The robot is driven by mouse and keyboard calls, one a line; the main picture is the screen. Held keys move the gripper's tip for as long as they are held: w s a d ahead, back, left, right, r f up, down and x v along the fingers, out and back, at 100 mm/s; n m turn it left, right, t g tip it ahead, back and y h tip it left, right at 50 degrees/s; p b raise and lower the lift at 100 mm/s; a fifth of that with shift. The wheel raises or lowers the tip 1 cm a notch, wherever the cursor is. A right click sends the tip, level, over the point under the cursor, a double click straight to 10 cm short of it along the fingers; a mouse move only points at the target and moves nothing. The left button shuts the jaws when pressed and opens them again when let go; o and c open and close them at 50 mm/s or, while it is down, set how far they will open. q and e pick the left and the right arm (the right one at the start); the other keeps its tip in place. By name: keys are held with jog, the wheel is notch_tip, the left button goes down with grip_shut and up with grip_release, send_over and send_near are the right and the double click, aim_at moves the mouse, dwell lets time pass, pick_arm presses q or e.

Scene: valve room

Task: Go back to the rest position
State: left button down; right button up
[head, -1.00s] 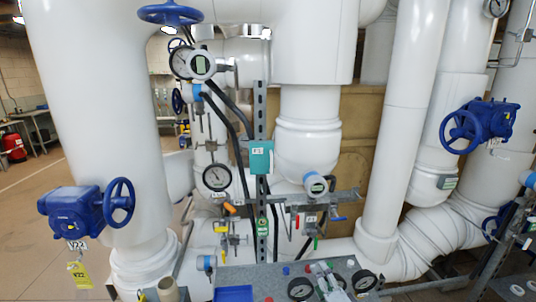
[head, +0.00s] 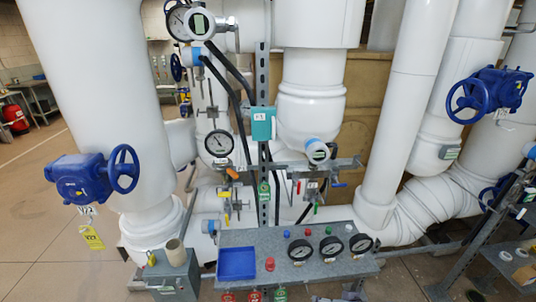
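Neither of my grippers can be made out in the head view. The task names no object. A grey metal bench (head: 225,240) stands low in front of me. On it are a blue tray (head: 236,263), a red knob-like part (head: 270,264) and three dark-rimmed gauges in a row, the left one (head: 300,250), the middle one (head: 331,247) and the right one (head: 361,243). Several small coloured caps lie behind the gauges. A small pale piece at the bottom edge, below the bench, is too cut off to identify.
A grey box (head: 172,277) with a tan tube stands left of the bench. Blue-wheeled valves are on the left pipe (head: 95,178) and right pipe (head: 489,94). A rack (head: 490,230) stands at the right. Floor (head: 50,220) is clear at the left.

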jog(key=shift+s+d+n+g+h, duration=1.35)
jog(key=shift+s+d, duration=0.7)
jog(key=shift+s, duration=1.65)
jog(key=s+f+g, duration=0.2)
jog(key=s+f, duration=0.1)
jog(key=f, duration=3.1)
jog(key=s+d+f, duration=0.2)
jog(key=s+f, duration=0.7)
jog(key=s, duration=0.2)
jog(key=s+d+f, duration=0.2)
jog(key=s+f, duration=0.7)
jog(key=s, duration=0.2)
jog(key=shift+f+g, duration=0.35)
